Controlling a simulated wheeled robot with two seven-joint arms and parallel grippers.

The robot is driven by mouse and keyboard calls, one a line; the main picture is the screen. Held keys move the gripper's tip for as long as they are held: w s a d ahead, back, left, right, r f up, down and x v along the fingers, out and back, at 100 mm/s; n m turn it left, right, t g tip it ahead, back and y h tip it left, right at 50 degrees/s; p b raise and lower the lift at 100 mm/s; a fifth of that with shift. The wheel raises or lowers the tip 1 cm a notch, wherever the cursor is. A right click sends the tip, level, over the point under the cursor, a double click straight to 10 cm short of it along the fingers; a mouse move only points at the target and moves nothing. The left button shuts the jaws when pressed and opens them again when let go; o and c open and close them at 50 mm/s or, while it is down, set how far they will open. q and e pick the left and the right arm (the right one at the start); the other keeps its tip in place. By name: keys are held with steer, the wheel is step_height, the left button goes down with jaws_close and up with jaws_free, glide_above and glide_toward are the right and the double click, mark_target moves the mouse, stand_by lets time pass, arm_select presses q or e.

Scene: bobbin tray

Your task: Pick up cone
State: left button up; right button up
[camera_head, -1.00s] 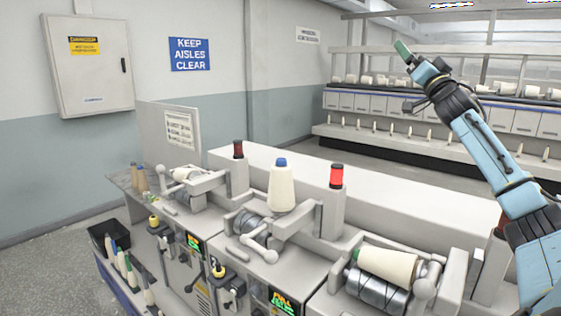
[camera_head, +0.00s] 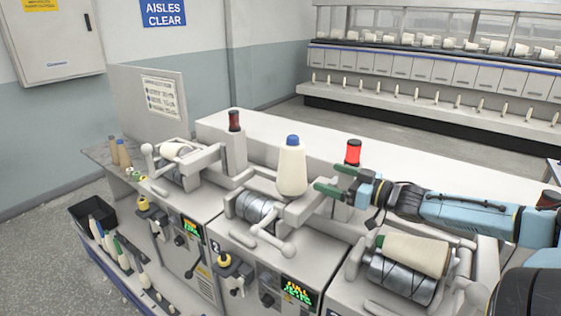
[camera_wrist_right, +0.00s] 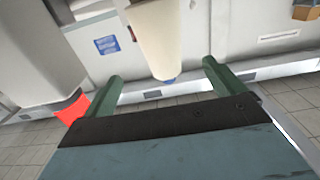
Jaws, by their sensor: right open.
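A cream cone (camera_head: 292,170) with a blue tip stands upright on the middle winding unit of the machine. My right gripper (camera_head: 322,178) is open and empty, just to the right of the cone, with its green fingers pointing left towards it. In the right wrist view, the cone (camera_wrist_right: 158,35) with its blue tip lies ahead, between the lines of the two open fingers (camera_wrist_right: 160,78) and beyond their tips. It appears apart from them. My left gripper is not in view.
A red lamp (camera_head: 353,152) stands close behind my right gripper. A lying cream cone (camera_head: 415,254) rests on the right unit's drum, below my right arm. A dark red lamp (camera_head: 234,121) is left of the standing cone. The white machine top (camera_head: 450,184) behind is clear.

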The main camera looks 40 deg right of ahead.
mark_target(301, 170)
steer(key=shift+b+x, duration=2.05)
steer(key=shift+x, duration=1.8)
steer(key=shift+a+f, duration=0.1)
steer(key=shift+w, duration=0.1)
steer(key=shift+f+p+x, duration=0.2)
steer(key=shift+p+x, duration=0.1)
steer(key=shift+x, duration=0.95)
steer(key=shift+f+p+x, duration=0.2)
steer(key=shift+p+x, duration=0.1)
steer(key=shift+x, duration=0.9)
steer(key=shift+c, duration=0.4)
